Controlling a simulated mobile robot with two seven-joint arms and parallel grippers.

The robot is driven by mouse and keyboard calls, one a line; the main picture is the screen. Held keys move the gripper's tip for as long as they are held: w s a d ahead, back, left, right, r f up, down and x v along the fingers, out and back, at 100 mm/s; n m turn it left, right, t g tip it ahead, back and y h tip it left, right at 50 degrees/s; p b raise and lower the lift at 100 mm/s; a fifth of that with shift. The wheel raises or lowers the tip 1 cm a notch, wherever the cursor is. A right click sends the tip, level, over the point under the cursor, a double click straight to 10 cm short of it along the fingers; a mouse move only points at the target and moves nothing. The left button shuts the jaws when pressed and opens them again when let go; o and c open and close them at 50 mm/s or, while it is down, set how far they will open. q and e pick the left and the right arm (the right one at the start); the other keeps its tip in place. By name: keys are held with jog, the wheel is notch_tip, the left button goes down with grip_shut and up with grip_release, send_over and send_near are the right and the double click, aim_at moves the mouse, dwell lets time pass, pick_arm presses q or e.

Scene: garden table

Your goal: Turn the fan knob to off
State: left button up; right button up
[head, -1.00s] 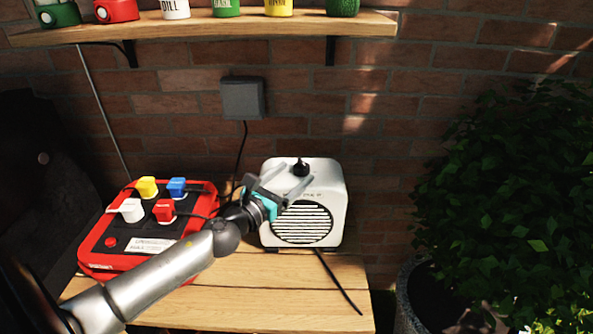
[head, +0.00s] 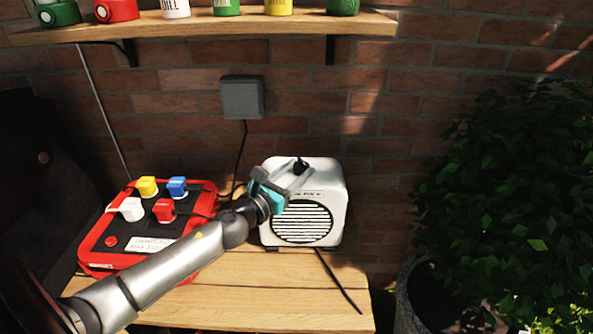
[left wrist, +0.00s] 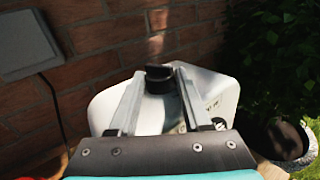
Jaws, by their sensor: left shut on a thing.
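The white fan (head: 328,190) stands on the wooden table, with a round dark grille on its front. Its black knob (head: 300,164) is on top. The knob shows more fully in the left wrist view (left wrist: 158,76), at the far end between the two fingers. My left gripper (head: 297,170) reaches in from the left over the fan's top and is shut on the knob. In the left wrist view the fan's top (left wrist: 155,112) lies below the fingers. My right gripper is not in view.
A red power box (head: 100,250) with several coloured plugs sits left of the fan, under my left arm. A grey wall box (head: 242,98) and a shelf (head: 210,27) with jars are above. A leafy plant (head: 510,190) stands right. The table (head: 255,300) front is clear.

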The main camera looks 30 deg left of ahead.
pick_arm(q)
grip_shut()
